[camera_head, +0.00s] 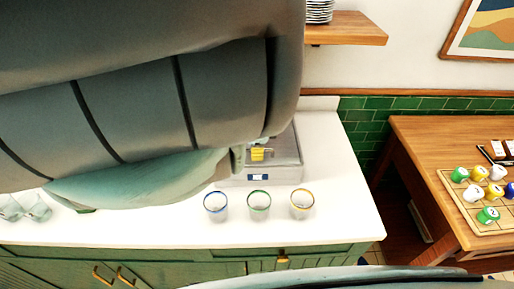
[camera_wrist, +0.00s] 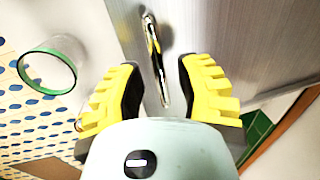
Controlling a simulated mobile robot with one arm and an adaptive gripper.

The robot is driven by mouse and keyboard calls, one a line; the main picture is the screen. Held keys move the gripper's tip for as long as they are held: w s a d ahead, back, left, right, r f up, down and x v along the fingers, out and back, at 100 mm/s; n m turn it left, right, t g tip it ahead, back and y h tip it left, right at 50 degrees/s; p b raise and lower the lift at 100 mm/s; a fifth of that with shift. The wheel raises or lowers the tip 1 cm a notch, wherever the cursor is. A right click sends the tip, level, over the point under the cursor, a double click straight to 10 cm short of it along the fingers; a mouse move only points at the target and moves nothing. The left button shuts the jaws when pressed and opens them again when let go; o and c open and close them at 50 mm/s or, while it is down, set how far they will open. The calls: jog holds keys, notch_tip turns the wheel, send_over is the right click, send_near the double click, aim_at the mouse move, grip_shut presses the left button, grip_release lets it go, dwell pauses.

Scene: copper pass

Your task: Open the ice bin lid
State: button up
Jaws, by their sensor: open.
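The ice bin (camera_head: 284,163) is a grey metal box on the white counter, with a small blue-and-white label on its front. My arm hides much of its left and rear. Its brushed metal surface (camera_wrist: 225,35) fills the upper middle of the wrist view, and a slim brass handle (camera_wrist: 155,58) stands on it. My gripper (camera_wrist: 157,78) is open, with a yellow ridged finger on each side of the handle's near end. I cannot tell whether either finger touches it. In the head view one yellow fingertip of my gripper (camera_head: 258,154) shows at the bin's front.
Three glasses with blue (camera_head: 215,205), green (camera_head: 259,204) and yellow (camera_head: 301,203) rims stand before the bin. The green-rimmed glass is left of my gripper in the wrist view (camera_wrist: 47,70). A wooden table (camera_head: 425,140) with several cups stands right.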

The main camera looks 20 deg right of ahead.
grip_shut()
dwell(0.6)
